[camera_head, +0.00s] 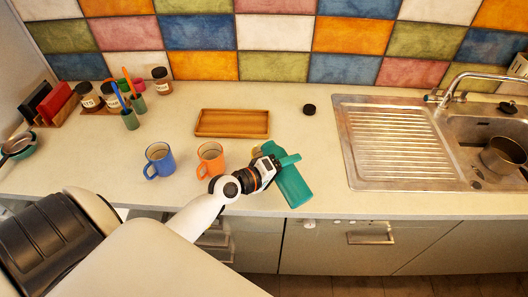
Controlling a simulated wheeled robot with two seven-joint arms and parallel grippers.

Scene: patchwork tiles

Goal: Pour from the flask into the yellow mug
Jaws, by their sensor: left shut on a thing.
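My left gripper (270,165) is shut on a teal flask (293,187) at the counter's front edge. The flask leans, its upper end up and to the left, partly hidden by the gripper. I cannot tell whether it touches the counter. An orange mug (210,161) stands upright just left of the gripper, apart from the flask. A blue mug (159,160) stands further left. My right gripper is not in view.
A wooden tray (232,124) lies behind the mugs. A small black cap (309,109) lies right of it. Jars and a green cup (130,119) with utensils stand back left. A metal sink (480,140) holding a pot (503,155) is at right.

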